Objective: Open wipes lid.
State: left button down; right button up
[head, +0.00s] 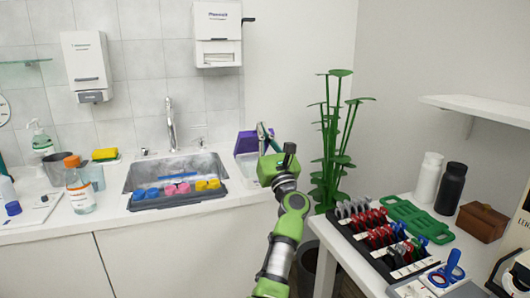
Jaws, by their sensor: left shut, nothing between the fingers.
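A purple box-like thing (245,143), which looks like the wipes container, stands on the counter to the right of the sink. Its lower part is paler. My left gripper (263,130) is in front of its right side, shut and empty, with its fingers pointing up. The gripper hides part of the container. I cannot tell whether the two touch, or whether the lid is open or closed. My right gripper is not in view.
An orange-capped bottle (80,190) stands at left. A green plant (331,150) stands right of my arm. The side table (335,240) holds a rack of red-handled tools (385,235) and two bottles.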

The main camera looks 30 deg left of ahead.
pick_arm(q)
jog(key=shift+r+x, duration=0.25)
jog(key=shift+x, duration=1.1)
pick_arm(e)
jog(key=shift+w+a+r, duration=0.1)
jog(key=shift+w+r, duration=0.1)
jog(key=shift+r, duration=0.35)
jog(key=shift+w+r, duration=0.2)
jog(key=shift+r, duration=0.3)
pick_arm(q)
jog(key=shift+s+d+f, duration=0.1)
jog(key=shift+s+d, duration=0.05)
jog(key=shift+d, duration=0.05)
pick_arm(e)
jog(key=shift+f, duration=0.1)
